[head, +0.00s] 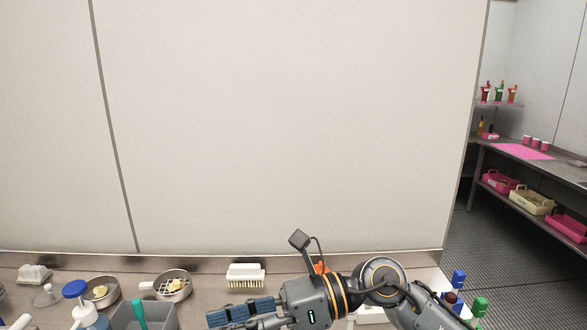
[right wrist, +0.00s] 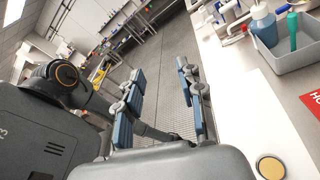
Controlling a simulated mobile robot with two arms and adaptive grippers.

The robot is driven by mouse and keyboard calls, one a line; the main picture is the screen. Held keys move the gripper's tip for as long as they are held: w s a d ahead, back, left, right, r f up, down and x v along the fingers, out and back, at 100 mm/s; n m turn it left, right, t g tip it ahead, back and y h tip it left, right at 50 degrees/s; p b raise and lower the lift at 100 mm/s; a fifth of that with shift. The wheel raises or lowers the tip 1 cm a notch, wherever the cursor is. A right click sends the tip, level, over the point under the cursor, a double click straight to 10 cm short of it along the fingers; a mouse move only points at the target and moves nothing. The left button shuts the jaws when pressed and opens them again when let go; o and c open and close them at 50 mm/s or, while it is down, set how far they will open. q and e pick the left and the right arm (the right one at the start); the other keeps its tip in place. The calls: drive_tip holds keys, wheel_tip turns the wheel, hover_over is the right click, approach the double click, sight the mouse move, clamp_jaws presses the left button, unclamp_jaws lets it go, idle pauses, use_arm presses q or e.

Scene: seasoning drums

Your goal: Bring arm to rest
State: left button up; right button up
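My right arm reaches in from the lower right of the head view, low over the counter (head: 210,266). Its gripper (head: 212,319) points left, with blue-padded fingers. In the right wrist view the two fingers of the right gripper (right wrist: 160,72) stand apart with nothing between them, and grey floor shows through the gap. My left gripper is in neither view.
A white brush (head: 245,275), a round strainer (head: 174,287), a blue-capped bottle (head: 76,290) and a grey bin (head: 160,318) stand near the right gripper. Blue- and green-capped bottles (head: 457,281) stand beyond the arm. The wrist view shows a white board (right wrist: 235,100) beside the fingers.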

drive_tip(key=w+d+r+m+t+y, duration=0.4)
drive_tip(key=r+m+t+y, duration=0.35)
drive_tip(key=m+t, duration=0.4)
drive_tip(key=w+d+f+m+t+h, duration=0.2)
drive_tip(key=w+d+m+t+h, duration=0.4)
drive_tip(key=m+t, duration=0.75)
drive_tip(key=d+f+m+g+h, duration=0.3)
drive_tip(key=d+f+m+h, duration=0.45)
drive_tip(key=f+m, duration=0.25)
drive_tip(key=d+f+m+g+h, duration=0.2)
drive_tip(key=d+f+m+h, duration=0.5)
drive_tip(key=f+m+h, duration=0.3)
drive_tip(key=s+d+f+m+g, duration=0.3)
drive_tip(key=s+f+g, duration=0.4)
drive_tip(key=s+f, duration=0.45)
drive_tip(key=s+d+f+m+g, duration=0.2)
drive_tip(key=s+f+g, duration=0.55)
drive_tip(key=s, duration=0.65)
wheel_tip(320, 180, down, 32)
drive_tip(key=s+f+b, duration=0.1)
drive_tip(key=b, duration=0.5)
drive_tip(key=s+d+f+b, duration=0.3)
drive_tip(key=s+f+b, duration=0.1)
drive_tip(key=s+f, duration=1.2)
wheel_tip(320, 180, down, 4)
drive_tip(key=shift+s+r+g, duration=0.1)
drive_tip(key=shift+s+g, duration=0.25)
drive_tip(key=shift+g, duration=0.1)
